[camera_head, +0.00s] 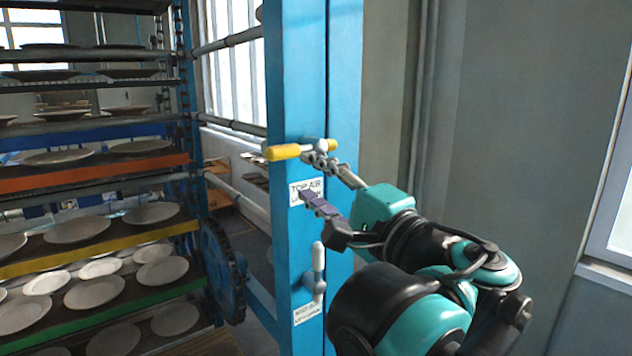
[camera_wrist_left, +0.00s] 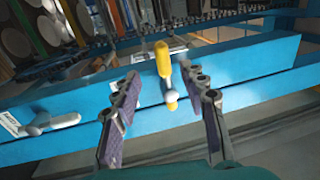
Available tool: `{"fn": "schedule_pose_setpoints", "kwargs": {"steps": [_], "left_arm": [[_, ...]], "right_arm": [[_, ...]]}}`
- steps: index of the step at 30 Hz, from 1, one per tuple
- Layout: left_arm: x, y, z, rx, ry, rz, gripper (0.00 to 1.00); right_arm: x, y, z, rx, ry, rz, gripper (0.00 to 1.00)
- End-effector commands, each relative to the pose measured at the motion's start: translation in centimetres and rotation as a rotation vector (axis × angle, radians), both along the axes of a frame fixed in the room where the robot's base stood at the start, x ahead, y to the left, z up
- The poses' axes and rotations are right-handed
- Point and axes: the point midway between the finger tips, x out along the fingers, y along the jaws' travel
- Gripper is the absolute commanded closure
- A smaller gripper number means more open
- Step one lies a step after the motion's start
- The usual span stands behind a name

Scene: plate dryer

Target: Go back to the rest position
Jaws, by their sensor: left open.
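My left gripper (camera_head: 310,178) is open, its two fingers spread in front of the blue post (camera_head: 297,95). In the wrist view, the open left gripper (camera_wrist_left: 163,82) has one finger on each side of a valve handle with a yellow grip (camera_wrist_left: 162,58) and a white knob. No finger is clearly closed on it. In the head view, the yellow handle (camera_head: 283,153) lies roughly level across the post, at the upper finger. Contact cannot be told. My right gripper is not in view.
A white handle (camera_head: 318,270) sits lower on the post; it also shows in the wrist view (camera_wrist_left: 52,123). A rack (camera_head: 100,180) with several plates fills the left, beside a blue gear wheel (camera_head: 222,270). A grey wall (camera_head: 520,120) stands at the right.

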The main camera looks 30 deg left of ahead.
Motion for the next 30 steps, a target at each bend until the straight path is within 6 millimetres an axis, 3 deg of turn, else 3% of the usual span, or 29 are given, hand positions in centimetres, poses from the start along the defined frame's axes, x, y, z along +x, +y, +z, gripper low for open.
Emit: {"fn": "schedule_pose_setpoints", "kwargs": {"steps": [11, 14, 17, 20, 25, 30], "left_arm": [[0.0, 0.1, -0.1, -0.002, 0.001, 0.000, 0.57], [0.1, 0.4, -2.0, -0.027, 0.015, -0.003, 0.57], [0.2, 1.4, -7.0, -0.099, 0.051, -0.012, 0.57], [0.1, 2.6, -14.5, -0.216, 0.101, -0.028, 0.57], [-0.5, 3.5, -28.6, -0.458, 0.170, -0.066, 0.57], [-1.7, 2.8, -42.3, -0.718, 0.197, -0.106, 0.57]], "right_arm": [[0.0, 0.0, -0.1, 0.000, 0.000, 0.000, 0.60], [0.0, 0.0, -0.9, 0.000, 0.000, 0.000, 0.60], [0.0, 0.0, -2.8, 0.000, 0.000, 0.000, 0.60], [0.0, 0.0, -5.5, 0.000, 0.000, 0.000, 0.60], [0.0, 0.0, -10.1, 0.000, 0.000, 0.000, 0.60], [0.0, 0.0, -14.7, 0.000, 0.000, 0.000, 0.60]]}}
